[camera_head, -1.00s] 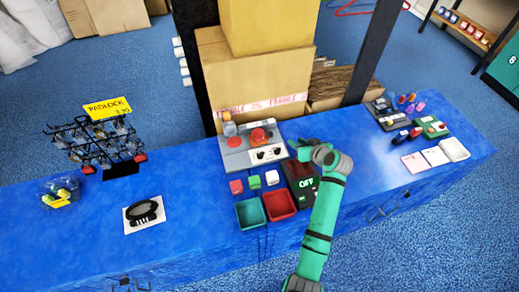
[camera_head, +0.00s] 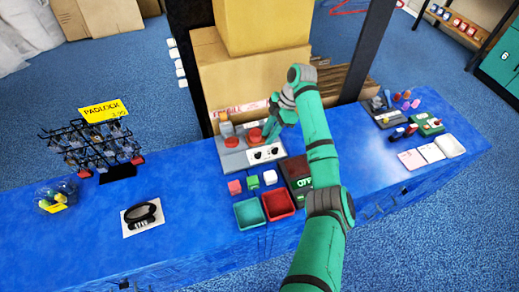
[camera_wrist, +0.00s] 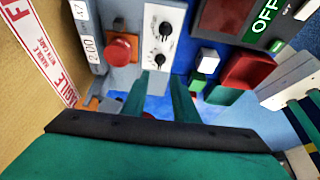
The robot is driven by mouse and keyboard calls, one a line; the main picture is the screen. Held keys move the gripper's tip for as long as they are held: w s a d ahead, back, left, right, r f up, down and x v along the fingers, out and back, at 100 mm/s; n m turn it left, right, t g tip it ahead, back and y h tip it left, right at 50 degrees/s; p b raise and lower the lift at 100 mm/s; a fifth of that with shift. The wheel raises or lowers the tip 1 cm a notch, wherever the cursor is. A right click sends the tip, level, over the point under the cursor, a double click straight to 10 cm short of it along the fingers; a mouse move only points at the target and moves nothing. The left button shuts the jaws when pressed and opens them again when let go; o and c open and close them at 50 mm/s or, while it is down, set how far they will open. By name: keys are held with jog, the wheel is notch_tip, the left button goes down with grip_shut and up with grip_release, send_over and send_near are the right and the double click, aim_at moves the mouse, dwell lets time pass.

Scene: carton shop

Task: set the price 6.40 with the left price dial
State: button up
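The grey price device (camera_head: 234,160) stands on the blue counter near the cardboard boxes. Its white panel (camera_head: 267,153) carries two black dials. The left dial (camera_head: 259,155) is the lower one in the wrist view (camera_wrist: 160,59), and the right dial (camera_head: 275,151) is above it (camera_wrist: 164,28). A white strip reading 2.00 (camera_wrist: 90,48) shows beside the red button (camera_wrist: 119,49). My gripper (camera_head: 268,134) is over the device, fingers pointing down. In the wrist view its two green fingers (camera_wrist: 169,82) are apart with nothing between them, just below the left dial in the picture.
Red, green and white blocks, a green tray (camera_head: 249,213), a red tray (camera_head: 279,205) and a dark box marked OFF (camera_head: 298,168) stand in front. Cardboard boxes (camera_head: 255,80) rise close behind. A padlock rack (camera_head: 98,150) is at left; the counter between is mostly clear.

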aim_at(258, 153)
jog(key=x, duration=0.9)
jog(key=shift+f, duration=0.1)
grip_shut()
